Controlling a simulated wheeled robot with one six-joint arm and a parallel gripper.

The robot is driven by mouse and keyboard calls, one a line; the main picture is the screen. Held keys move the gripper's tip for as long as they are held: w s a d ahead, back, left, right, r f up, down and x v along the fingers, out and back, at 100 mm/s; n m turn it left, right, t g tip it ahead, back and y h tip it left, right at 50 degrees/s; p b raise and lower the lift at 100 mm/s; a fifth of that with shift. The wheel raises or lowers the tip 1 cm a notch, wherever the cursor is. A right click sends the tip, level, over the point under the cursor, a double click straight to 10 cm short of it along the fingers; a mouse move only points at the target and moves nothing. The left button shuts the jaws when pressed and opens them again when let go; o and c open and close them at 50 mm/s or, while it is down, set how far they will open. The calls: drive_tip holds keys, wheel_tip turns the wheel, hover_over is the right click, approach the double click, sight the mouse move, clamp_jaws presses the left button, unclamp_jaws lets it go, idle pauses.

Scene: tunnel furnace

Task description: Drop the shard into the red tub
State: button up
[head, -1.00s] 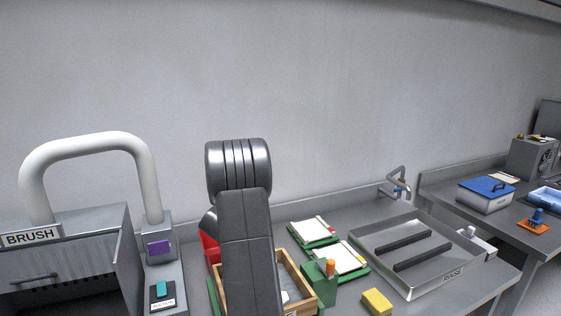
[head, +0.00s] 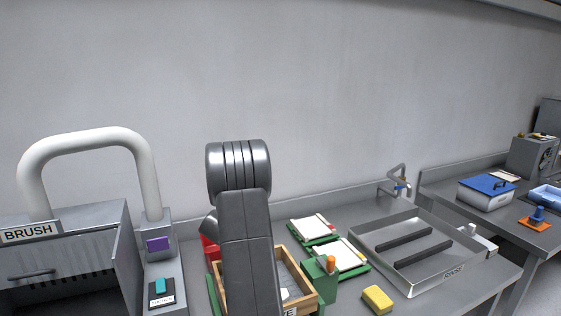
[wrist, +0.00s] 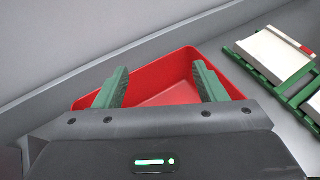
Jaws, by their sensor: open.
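The red tub (wrist: 165,77) sits by the wall in the wrist view. Only a small part of the red tub (head: 210,252) shows in the head view, behind my arm. My gripper (wrist: 160,80) is open, its two green fingers apart over the tub with nothing visible between them. The visible part of the tub floor looks bare; its near part is hidden by my gripper body. I cannot make out a shard in either view. In the head view my arm hides the gripper.
A wooden box (head: 305,284) with something pale inside stands right of my arm. White slabs on green racks (head: 314,229) lie beyond it. A yellow sponge (head: 377,299) and a metal rinse tray (head: 415,270) are further right. The brush cabinet (head: 60,262) stands at left.

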drive_tip(key=b+v, duration=0.2)
drive_tip(key=v, duration=1.1)
drive_tip(key=shift+s+b, duration=0.3)
drive_tip(key=shift+w, duration=0.15)
drive_tip(key=w+r+p+x, duration=0.1)
drive_tip(key=p+x, duration=0.3)
drive_tip(key=x, duration=0.8)
drive_tip(key=shift+w+r, duration=0.25)
drive_tip(key=shift+r, duration=0.25)
drive_tip(key=shift+f, duration=0.1)
